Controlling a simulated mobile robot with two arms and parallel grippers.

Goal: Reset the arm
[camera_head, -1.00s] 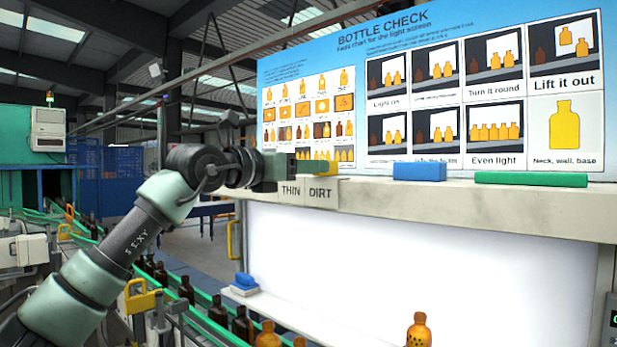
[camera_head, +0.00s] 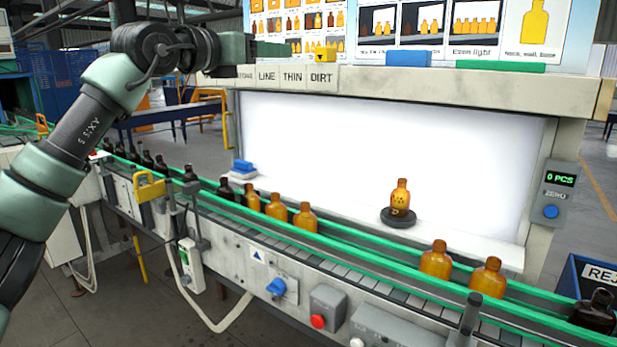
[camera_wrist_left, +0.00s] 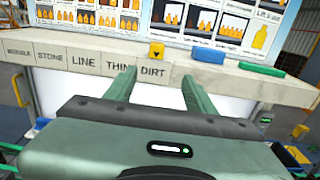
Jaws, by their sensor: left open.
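My left gripper (camera_head: 283,49) is raised in front of the light screen's top ledge, near the THIN and DIRT labels. In the left wrist view its two green fingers (camera_wrist_left: 158,78) are spread, with nothing between them. A yellow block with a dark arrow (camera_head: 320,55) sits on the ledge above the DIRT label; it also shows beyond the fingers in the wrist view (camera_wrist_left: 156,51). An amber bottle with dark specks (camera_head: 400,196) stands upright on a round black base (camera_head: 398,218) before the bright screen. My right gripper is not in view.
A green-railed conveyor (camera_head: 345,262) runs below, carrying amber bottles (camera_head: 436,260) and darker ones at left. A blue block (camera_head: 408,58) and a green bar (camera_head: 500,66) lie on the ledge. A reject bin (camera_head: 585,272) stands at lower right with a dark bottle.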

